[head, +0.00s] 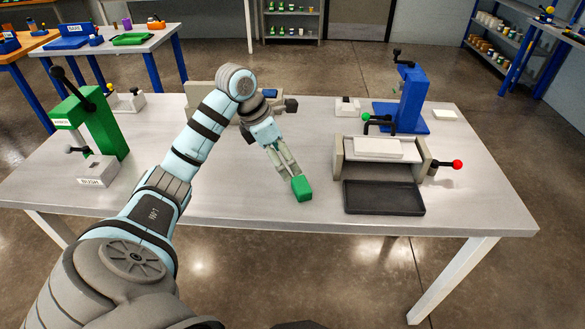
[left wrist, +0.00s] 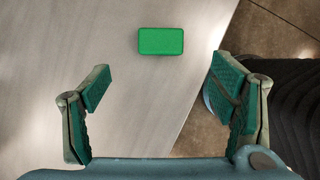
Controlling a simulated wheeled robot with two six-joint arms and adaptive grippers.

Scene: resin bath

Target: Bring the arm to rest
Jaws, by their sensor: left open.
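My left arm reaches in from the left over the grey table (head: 240,200). My left gripper (head: 288,167) points down toward the table's front part. In the left wrist view, the left gripper (left wrist: 160,90) has its two fingers wide apart with nothing between them. A bright green block (head: 302,188) lies near the gripper's tips in the head view. In the left wrist view, the green block (left wrist: 161,41) lies on the table beyond the fingertips, apart from both. My right gripper is not in view.
A press with a white plate (head: 380,149) and a black tray (head: 384,197) stand right of the gripper. A blue lever stand (head: 405,95) is behind them. A green lever press (head: 95,125) stands at the left. The table's front strip is mostly clear.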

